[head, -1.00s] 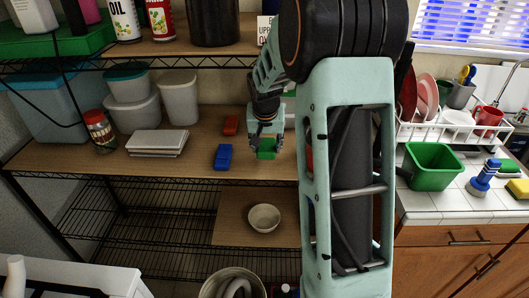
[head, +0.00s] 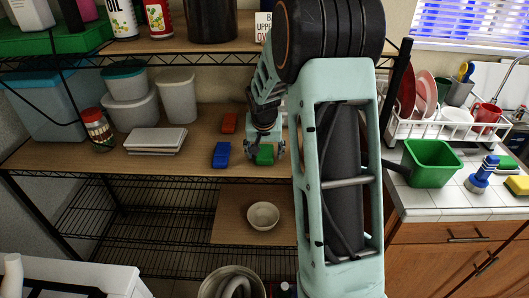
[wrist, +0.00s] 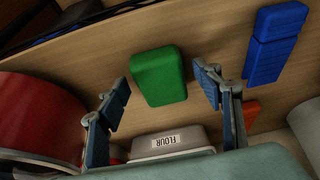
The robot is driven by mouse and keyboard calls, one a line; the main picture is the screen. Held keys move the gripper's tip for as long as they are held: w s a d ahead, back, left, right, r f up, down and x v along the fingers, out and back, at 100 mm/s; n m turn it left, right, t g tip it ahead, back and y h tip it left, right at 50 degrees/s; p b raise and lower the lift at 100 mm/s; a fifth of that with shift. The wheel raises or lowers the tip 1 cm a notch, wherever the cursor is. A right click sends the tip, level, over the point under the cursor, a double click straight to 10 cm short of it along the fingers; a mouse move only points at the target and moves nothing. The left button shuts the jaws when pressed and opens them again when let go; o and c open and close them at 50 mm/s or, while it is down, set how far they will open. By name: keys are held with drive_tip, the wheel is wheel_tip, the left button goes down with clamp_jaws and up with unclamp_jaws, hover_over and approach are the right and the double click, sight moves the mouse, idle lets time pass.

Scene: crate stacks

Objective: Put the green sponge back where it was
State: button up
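The green sponge (head: 264,155) lies on the wooden middle shelf (head: 190,165), near its front edge. In the wrist view it is a rounded green block (wrist: 158,76) in the space between the fingers. My gripper (head: 265,151) is over it, pointing down at the shelf. In the wrist view my gripper (wrist: 163,86) is open, with a gap between the sponge and each blue-padded finger.
A blue block (head: 221,155) and a red block (head: 230,122) lie just left of my gripper. A bowl (head: 263,215) is on the shelf below.

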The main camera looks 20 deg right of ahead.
drive_tip(key=shift+r, duration=0.1)
drive_tip(key=shift+r, duration=0.2)
drive_tip(key=v, duration=1.1)
drive_tip(key=shift+s+r+p, duration=0.2)
drive_tip(key=shift+r+p, duration=0.1)
drive_tip(key=shift+r, duration=0.05)
